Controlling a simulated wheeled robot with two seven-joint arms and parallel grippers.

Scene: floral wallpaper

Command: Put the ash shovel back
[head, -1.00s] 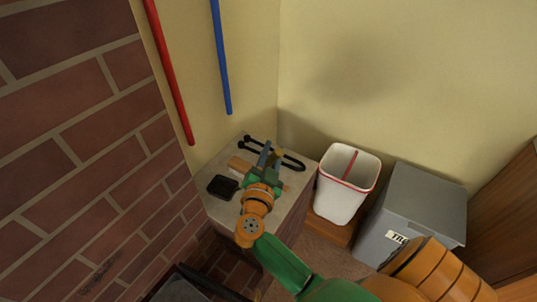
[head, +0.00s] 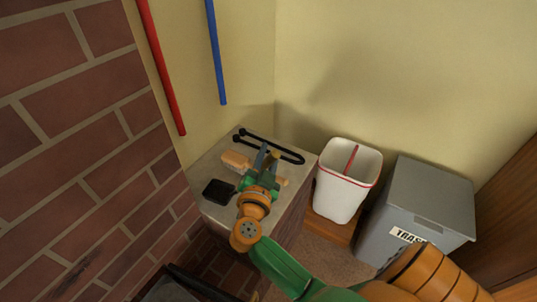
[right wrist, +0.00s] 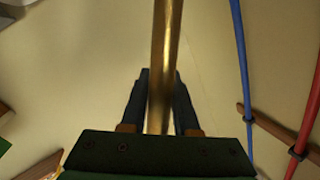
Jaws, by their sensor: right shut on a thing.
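The ash shovel shows in the head view as a dark square pan (head: 219,191) over the left part of the stone-topped ledge (head: 232,210). My right gripper (head: 267,158) is over the middle of the ledge, to the right of the pan. In the right wrist view its fingers (right wrist: 160,100) are shut on a brass rod (right wrist: 166,50), which I take as the shovel's handle. The join between rod and pan is hidden. Whether the pan touches the ledge is hard to tell. My left gripper is not in view.
Black tongs (head: 285,153) and a wooden brush (head: 236,160) lie on the ledge close to my gripper. A brick wall (head: 80,130) stands at the left. A red rod (head: 165,75) and a blue rod (head: 217,60) hang behind. A white bin (head: 340,195) and grey trash bin (head: 425,205) stand right.

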